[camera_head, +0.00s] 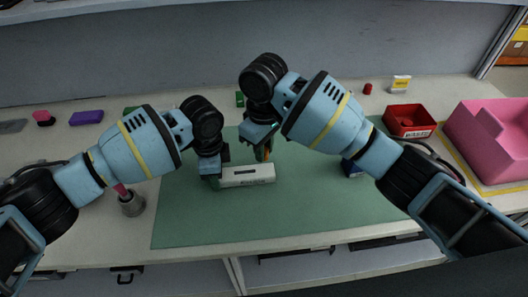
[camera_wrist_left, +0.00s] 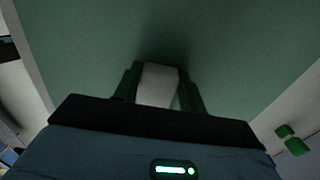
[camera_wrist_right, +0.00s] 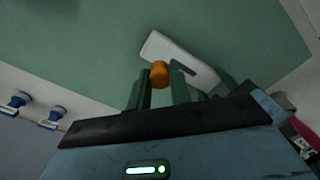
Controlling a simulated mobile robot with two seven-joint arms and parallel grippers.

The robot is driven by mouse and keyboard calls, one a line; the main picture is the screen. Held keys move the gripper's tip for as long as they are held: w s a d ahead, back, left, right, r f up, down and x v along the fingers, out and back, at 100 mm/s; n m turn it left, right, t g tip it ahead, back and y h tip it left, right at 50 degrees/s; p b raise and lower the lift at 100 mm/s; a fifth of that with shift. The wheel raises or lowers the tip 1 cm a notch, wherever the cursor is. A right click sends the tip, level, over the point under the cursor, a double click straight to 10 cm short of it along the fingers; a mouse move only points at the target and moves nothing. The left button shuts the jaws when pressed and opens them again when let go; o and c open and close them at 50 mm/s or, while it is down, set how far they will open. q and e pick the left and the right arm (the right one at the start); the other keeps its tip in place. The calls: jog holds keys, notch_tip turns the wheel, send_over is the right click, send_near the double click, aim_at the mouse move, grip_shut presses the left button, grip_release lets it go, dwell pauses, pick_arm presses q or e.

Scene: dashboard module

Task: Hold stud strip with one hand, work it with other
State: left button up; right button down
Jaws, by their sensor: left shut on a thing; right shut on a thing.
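The stud strip (camera_head: 247,176) is a white bar with a dark slot on top and lettering on its front side. It is at the green mat's middle; I cannot tell whether it touches the mat. My left gripper (camera_head: 214,180) is shut on its left end, and the held end shows between the fingers in the left wrist view (camera_wrist_left: 158,86). My right gripper (camera_head: 262,148) is shut on an orange cylindrical piece (camera_wrist_right: 159,73) above the strip's right part. The strip (camera_wrist_right: 180,58) lies beyond it in the right wrist view. Whether the orange piece touches the strip is unclear.
The green mat (camera_head: 310,220) is clear in front. A red bin (camera_head: 409,119) and large pink box (camera_head: 490,125) stand right. A grey cup (camera_head: 132,205) stands left of the mat. A purple block (camera_head: 86,117) lies at the back left. A dark blue object (camera_head: 352,169) is partly behind my right arm.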

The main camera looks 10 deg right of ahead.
jog(key=shift+r, duration=0.6)
pick_arm(q)
jog(key=o, duration=1.3)
jog(key=shift+o, duration=0.2)
notch_tip(320, 180, up, 12)
